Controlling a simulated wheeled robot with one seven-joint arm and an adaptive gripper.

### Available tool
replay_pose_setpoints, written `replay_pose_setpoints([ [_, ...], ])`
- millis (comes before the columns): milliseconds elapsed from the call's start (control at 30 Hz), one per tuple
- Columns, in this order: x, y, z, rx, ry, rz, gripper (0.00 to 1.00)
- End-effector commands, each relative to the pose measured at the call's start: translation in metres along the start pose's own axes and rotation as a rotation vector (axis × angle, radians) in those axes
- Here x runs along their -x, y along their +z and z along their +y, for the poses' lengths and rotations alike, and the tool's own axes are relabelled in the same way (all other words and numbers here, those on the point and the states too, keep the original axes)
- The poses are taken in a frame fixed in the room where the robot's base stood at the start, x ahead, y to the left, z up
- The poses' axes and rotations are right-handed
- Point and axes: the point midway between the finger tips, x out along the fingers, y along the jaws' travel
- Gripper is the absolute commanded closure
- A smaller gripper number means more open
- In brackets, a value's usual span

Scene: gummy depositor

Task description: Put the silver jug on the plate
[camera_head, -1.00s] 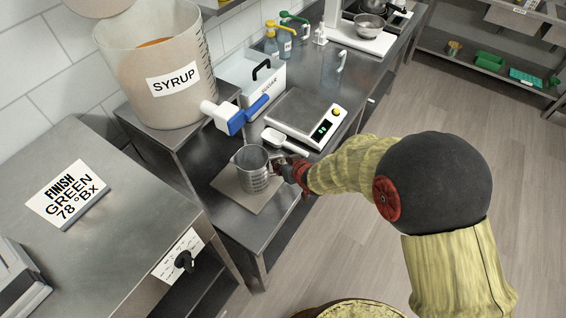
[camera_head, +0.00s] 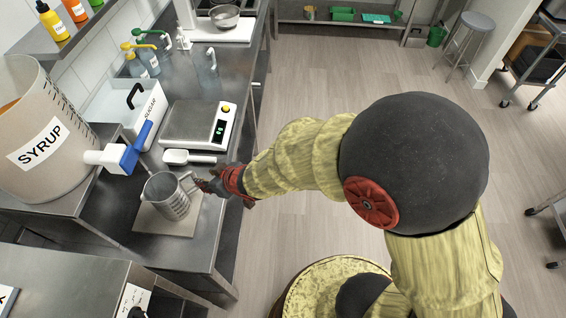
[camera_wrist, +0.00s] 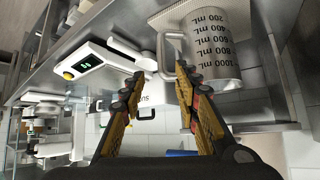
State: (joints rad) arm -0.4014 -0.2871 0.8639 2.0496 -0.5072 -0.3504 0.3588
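The silver jug (camera_head: 168,199) stands upright on a flat beige square mat (camera_head: 158,226) on the steel bench. Its measuring marks show in the wrist view (camera_wrist: 214,45). My gripper (camera_head: 203,184) is at the jug's handle, on its right side. In the wrist view its two fingers (camera_wrist: 158,74) are spread apart, with the handle (camera_wrist: 161,50) near and between the tips; whether they touch it I cannot tell. A digital scale with a square metal plate (camera_head: 192,121) sits behind the jug, with nothing on the plate.
A white scoop (camera_head: 187,157) lies between jug and scale. A syrup bucket (camera_head: 38,140) with a blue-handled valve (camera_head: 136,148) stands left, close to the jug. A sugar bin (camera_head: 131,109) is behind. A bowl (camera_head: 224,16) stands at the back.

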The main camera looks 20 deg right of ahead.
Motion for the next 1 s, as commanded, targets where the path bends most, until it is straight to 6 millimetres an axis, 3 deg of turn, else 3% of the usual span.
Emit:
replay_pose_setpoints([
  [67, 0.012, -0.010, 0.013, -0.009, 0.034, 0.000, 0.68],
  [167, 0.049, -0.028, 0.050, -0.043, 0.130, -0.022, 0.68],
  [267, 0.114, -0.040, 0.096, -0.109, 0.256, -0.069, 0.68],
  [333, 0.168, -0.038, 0.119, -0.173, 0.332, -0.115, 0.68],
  [400, 0.222, -0.029, 0.130, -0.240, 0.385, -0.162, 0.68],
  [500, 0.288, -0.009, 0.128, -0.330, 0.421, -0.222, 0.68],
  [600, 0.335, 0.011, 0.112, -0.399, 0.422, -0.270, 0.68],
  [700, 0.363, 0.026, 0.096, -0.442, 0.410, -0.303, 0.68],
  [800, 0.377, 0.034, 0.086, -0.462, 0.398, -0.319, 0.68],
  [1000, 0.381, 0.037, 0.082, -0.468, 0.393, -0.329, 0.68],
])
